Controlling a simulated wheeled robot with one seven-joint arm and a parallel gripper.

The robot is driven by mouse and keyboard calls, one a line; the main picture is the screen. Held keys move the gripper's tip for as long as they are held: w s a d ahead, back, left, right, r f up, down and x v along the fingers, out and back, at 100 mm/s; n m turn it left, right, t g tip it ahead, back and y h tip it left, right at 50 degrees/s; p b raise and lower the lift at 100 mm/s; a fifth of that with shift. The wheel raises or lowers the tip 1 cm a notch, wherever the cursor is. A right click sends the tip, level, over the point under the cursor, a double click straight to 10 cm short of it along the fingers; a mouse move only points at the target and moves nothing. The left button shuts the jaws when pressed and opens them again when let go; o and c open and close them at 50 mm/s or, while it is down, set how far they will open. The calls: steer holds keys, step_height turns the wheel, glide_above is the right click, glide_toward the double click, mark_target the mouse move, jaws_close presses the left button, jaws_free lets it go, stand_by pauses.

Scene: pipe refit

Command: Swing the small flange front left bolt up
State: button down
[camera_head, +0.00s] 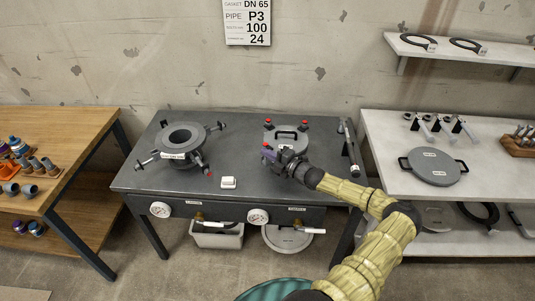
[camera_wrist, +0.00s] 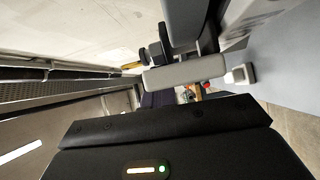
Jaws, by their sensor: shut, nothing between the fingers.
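The small flange (camera_head: 285,134) is on the right half of the dark bench, with a grey lid and a black handle on top. Red-tipped bolts (camera_head: 268,122) show around its rim, mostly at the back. My gripper (camera_head: 280,160) is at the flange's front left, low over the bench, and is shut and empty. It and my wrist cover the front of the flange, so the front left bolt's pose cannot be made out. In the wrist view a light grey bar (camera_wrist: 185,72) lies across the picture close ahead of my gripper; I cannot tell what it is.
A larger open flange (camera_head: 182,137) with bolts swung outward stands on the bench's left. A small white block (camera_head: 228,182) lies between the flanges. A dark tool (camera_head: 350,146) lies at the bench's right edge. Gauges (camera_head: 160,209) and valve handles line the bench front.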

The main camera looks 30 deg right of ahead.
steer(key=s+p, duration=0.1)
steer(key=s, duration=1)
steer(key=shift+s, duration=0.35)
